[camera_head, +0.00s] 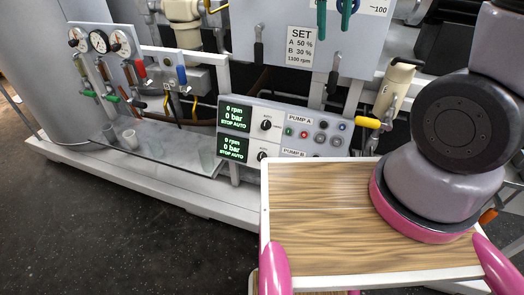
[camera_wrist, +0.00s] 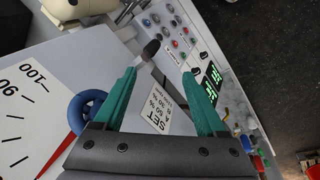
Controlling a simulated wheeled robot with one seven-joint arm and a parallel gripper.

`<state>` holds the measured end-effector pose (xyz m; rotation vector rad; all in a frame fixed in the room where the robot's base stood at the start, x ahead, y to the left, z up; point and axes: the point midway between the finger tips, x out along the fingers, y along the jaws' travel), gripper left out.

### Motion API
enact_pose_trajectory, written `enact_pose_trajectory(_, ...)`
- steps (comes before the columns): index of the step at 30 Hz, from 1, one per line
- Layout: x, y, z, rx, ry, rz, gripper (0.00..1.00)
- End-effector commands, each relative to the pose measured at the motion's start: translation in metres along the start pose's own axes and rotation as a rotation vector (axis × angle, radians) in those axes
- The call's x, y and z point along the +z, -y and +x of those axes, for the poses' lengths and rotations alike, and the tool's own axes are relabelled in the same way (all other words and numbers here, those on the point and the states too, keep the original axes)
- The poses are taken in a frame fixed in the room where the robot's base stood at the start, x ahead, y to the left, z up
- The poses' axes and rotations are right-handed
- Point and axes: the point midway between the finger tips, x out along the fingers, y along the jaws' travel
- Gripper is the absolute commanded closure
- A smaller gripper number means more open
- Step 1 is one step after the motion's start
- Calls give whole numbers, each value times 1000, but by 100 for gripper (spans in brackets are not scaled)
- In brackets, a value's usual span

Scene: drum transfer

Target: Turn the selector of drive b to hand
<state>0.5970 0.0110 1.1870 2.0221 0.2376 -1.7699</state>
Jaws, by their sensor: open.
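The control panel (camera_head: 312,131) has two rows, with the PUMP B label (camera_head: 294,153) on the lower one. The row B selector (camera_head: 262,156) is a small black knob; its lower part is cut off by my own body, and its pointer is too small to read. The lower display (camera_head: 232,147) reads 0 rpm, 0 bar, STOP AUTO. My gripper (camera_head: 334,20) shows as two teal fingers at the top edge of the head view, above and apart from the panel. In the wrist view my gripper (camera_wrist: 160,75) is open with nothing between the fingertips.
The row A selector (camera_head: 266,125) is above, beside the upper display (camera_head: 233,116). A SET sign (camera_head: 300,46) and a dark lever (camera_head: 334,75) are near my gripper. A yellow-handled valve (camera_head: 370,122) is right of the panel. Gauges (camera_head: 99,41) stand at left.

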Motion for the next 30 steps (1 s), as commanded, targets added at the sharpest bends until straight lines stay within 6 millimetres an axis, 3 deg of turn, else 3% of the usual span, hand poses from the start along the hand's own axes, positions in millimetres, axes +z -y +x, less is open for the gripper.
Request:
enact_pose_trajectory(6, -41, 53, 78, 165, 140, -394, 27)
enact_pose_trajectory(15, -71, 142, 195, 442, 286, -986, 27)
enact_pose_trajectory(21, -71, 204, 276, 653, 362, -1398, 27)
enact_pose_trajectory(30, -44, 278, 392, 990, 452, -1988, 27)
